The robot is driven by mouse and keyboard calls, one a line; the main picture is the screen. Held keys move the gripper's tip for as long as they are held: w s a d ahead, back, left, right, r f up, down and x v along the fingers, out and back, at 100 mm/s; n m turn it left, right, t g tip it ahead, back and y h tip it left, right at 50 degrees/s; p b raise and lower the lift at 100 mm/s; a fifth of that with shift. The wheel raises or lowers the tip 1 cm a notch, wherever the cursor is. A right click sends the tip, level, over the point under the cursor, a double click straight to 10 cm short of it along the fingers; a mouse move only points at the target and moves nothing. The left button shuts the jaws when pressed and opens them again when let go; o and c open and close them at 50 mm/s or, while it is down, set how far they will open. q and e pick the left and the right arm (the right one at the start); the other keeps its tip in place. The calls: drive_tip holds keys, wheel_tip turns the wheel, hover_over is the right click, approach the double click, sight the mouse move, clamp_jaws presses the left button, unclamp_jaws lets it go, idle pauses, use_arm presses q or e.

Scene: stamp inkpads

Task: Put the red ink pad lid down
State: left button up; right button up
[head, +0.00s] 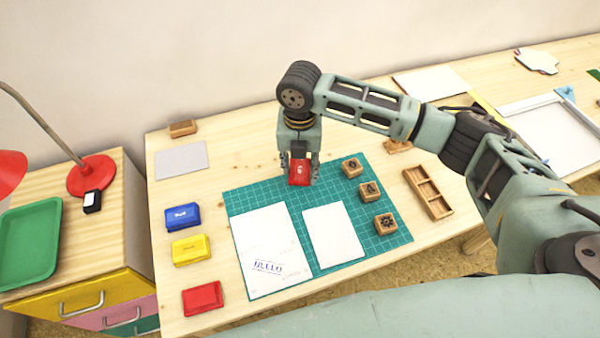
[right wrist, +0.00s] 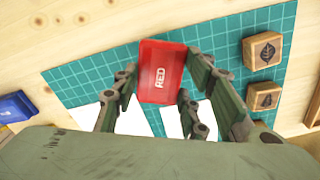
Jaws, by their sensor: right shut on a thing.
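A red lid with white lettering (head: 300,174) is held between the fingers of my right gripper (head: 300,170), over the back part of the green cutting mat. In the right wrist view the red lid (right wrist: 160,85), marked RED, sits between the fingers of the gripper (right wrist: 165,100). The gap between the lid and the mat cannot be told. A red ink pad (head: 202,298) lies on the wooden table left of the mat's front corner. My left gripper is not in view.
A blue pad (head: 182,217) and a yellow pad (head: 191,249) lie left of the mat (head: 238,200). White papers (head: 268,255) lie on the mat. Wooden stamps (head: 386,223) stand along its right side, beside a wooden tray (head: 428,193). Bare table lies behind the mat.

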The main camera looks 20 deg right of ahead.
sight(300, 170)
drive_tip(key=shift+f, duration=1.9)
drive_tip(key=o, duration=0.9)
drive_tip(key=shift+f, duration=0.15)
drive_tip(key=shift+c, duration=0.2)
wheel_tip(300, 170, up, 12)
drive_tip(key=shift+r, duration=0.2)
